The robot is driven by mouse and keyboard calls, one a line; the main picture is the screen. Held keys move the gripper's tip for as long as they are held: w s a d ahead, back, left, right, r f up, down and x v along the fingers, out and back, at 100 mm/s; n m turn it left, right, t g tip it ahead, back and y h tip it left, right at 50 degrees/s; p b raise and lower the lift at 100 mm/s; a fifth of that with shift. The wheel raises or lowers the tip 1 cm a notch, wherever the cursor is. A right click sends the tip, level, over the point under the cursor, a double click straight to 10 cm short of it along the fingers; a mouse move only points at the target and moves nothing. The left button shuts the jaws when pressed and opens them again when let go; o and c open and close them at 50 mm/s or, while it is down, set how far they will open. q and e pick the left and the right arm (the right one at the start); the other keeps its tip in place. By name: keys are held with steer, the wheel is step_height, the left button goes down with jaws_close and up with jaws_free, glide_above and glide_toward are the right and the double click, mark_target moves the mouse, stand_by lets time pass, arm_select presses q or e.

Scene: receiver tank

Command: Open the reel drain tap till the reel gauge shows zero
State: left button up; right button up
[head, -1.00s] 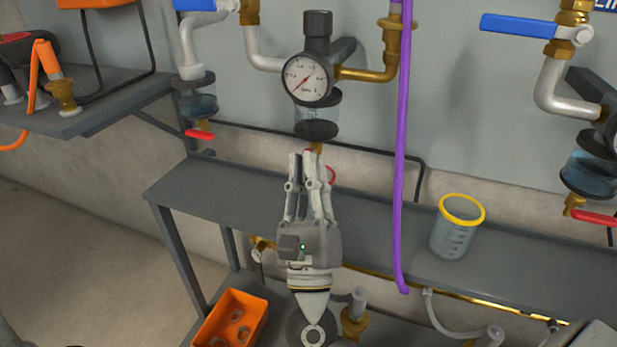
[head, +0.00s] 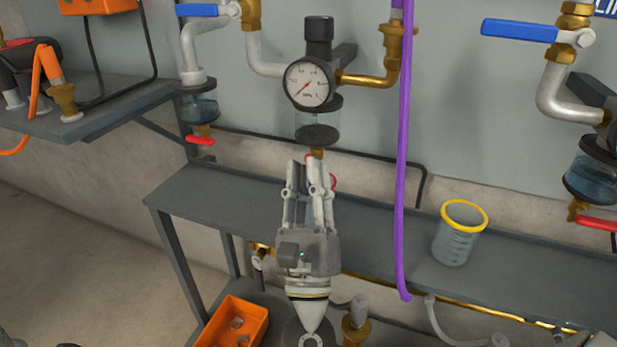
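The reel gauge (head: 308,82) is a round white dial with a black rim and a red needle pointing to the lower left; its figures are too small to read. Below it hangs a clear bowl (head: 317,122) with a dark base. The reel drain tap (head: 333,181) is under that bowl, and only a bit of its red handle shows beside my fingers. My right gripper (head: 306,166) points up at the tap from below, its fingers a little apart. They hide most of the tap, and I cannot tell whether they touch it. My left gripper is not in view.
A grey shelf (head: 225,210) runs below, with a yellow-rimmed clear beaker (head: 457,235) on its right. A purple hose (head: 402,150) hangs right of the gripper. Similar bowls with red taps (head: 200,141) stand at both sides. An orange bin (head: 234,322) sits low.

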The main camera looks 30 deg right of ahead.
steer(key=shift+s, duration=0.1)
steer(key=v, duration=1.2)
stand_by(1.9)
